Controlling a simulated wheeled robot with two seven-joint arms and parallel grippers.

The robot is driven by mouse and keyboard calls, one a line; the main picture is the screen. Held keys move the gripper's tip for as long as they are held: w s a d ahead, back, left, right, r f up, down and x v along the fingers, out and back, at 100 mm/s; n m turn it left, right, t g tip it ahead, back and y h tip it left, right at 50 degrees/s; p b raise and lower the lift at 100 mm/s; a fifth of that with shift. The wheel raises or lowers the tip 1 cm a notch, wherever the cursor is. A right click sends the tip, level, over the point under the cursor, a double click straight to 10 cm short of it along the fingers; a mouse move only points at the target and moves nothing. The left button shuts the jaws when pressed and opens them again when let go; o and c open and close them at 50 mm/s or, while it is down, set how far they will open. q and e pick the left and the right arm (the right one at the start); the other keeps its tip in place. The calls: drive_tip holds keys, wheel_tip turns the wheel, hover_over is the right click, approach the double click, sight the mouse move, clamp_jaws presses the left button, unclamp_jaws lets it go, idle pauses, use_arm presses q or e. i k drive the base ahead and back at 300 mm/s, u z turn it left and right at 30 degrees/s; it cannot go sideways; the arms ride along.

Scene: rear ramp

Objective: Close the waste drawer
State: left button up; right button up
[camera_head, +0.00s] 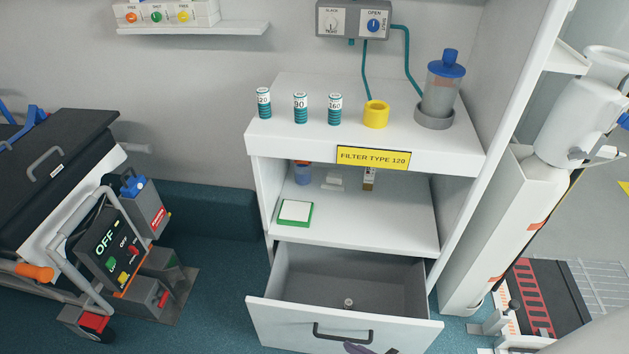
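The waste drawer (345,324) is at the bottom of the white cabinet and stands pulled out. Its grey inside shows, with a small round light object (348,302) on the floor near the front. A black bar handle (343,334) is on its white front. A dark tip (357,348) shows at the bottom edge of the picture, just below the handle. It may be part of my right gripper, but its fingers are cut off, and contact with the handle cannot be told. My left gripper is not in view.
Above the drawer are an open shelf with a green-edged white pad (295,212) and a top with several canisters, a yellow ring (376,114) and a blue-capped cylinder (443,85). A dark cart (60,160) stands left. A dark ramp (548,300) lies right.

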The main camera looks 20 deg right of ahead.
sight(301, 308)
drive_tip(key=u, duration=1.05)
drive_tip(key=k, duration=0.6)
drive_tip(key=u, duration=0.9)
drive_tip(key=k, duration=0.4)
drive_tip(key=z, duration=2.95)
